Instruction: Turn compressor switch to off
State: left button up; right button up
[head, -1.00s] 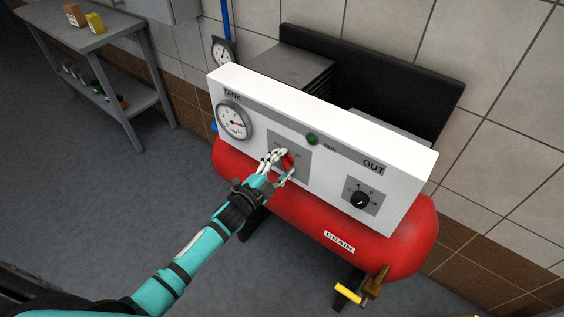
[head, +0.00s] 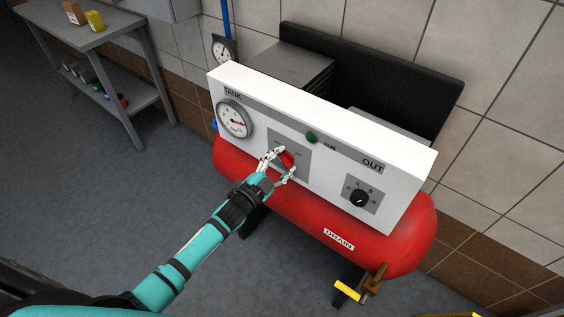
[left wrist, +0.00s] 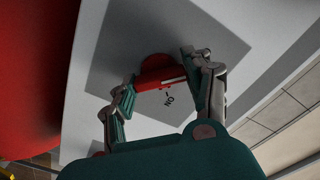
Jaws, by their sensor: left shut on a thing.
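The compressor switch is a red knob (head: 287,160) on a grey plate (head: 301,171) in the white front panel. In the left wrist view the red knob (left wrist: 160,72) sits between my fingers, with a lighter line along its grip and an "ON" label beside it. My left gripper (head: 279,166) is at the switch, its two fingers closed on the knob's sides; it also shows in the left wrist view (left wrist: 160,85). Part of the knob is hidden by the fingers in the head view. My right gripper is out of view.
The panel (head: 330,118) also carries a tank gauge (head: 233,119), a green run lamp (head: 311,137) and a black outlet knob (head: 360,198). Below is the red tank (head: 400,240) with a yellow-handled drain valve (head: 347,291). A grey shelf table (head: 100,38) stands at the left.

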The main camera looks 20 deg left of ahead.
pick_arm(q)
jog(key=o, duration=1.2)
jog(key=shift+s, duration=0.15)
jog(key=v, duration=1.2)
